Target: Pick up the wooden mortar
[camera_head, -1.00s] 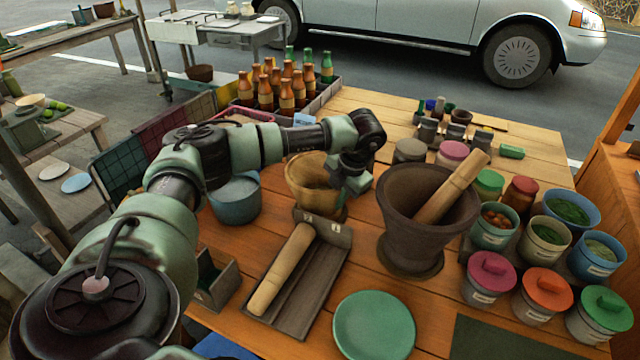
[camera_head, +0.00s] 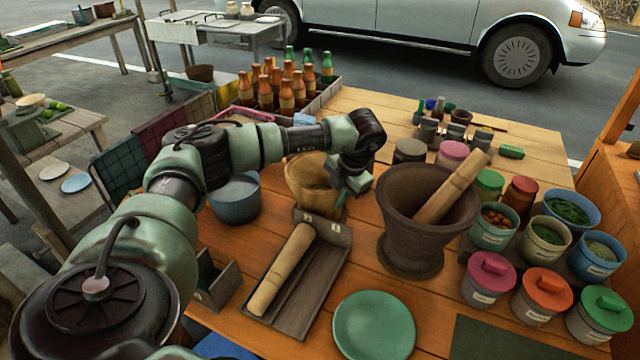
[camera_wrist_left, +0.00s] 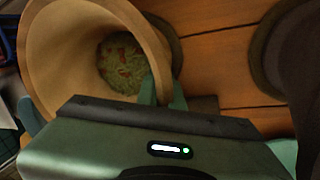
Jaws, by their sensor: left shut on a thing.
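The wooden mortar (camera_head: 307,187) is a light tan bowl on the table, partly hidden behind my left gripper. In the left wrist view the mortar (camera_wrist_left: 60,55) shows its open mouth, with green and reddish bits at the bottom. My left gripper (camera_head: 343,190) is at the mortar's right wall in the head view. In the left wrist view its fingers (camera_wrist_left: 162,88) are shut on the mortar's rim, one inside and one outside. Whether the mortar's base touches the table is hard to tell. My right gripper is not in view.
A large dark clay mortar (camera_head: 412,238) with a wooden pestle stands close to the right. A wooden tray (camera_head: 318,280) with another pestle lies in front. A blue-grey pot (camera_head: 236,200) stands to the left. Bottles (camera_head: 287,90) stand behind, and lidded jars (camera_head: 487,278) at the right.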

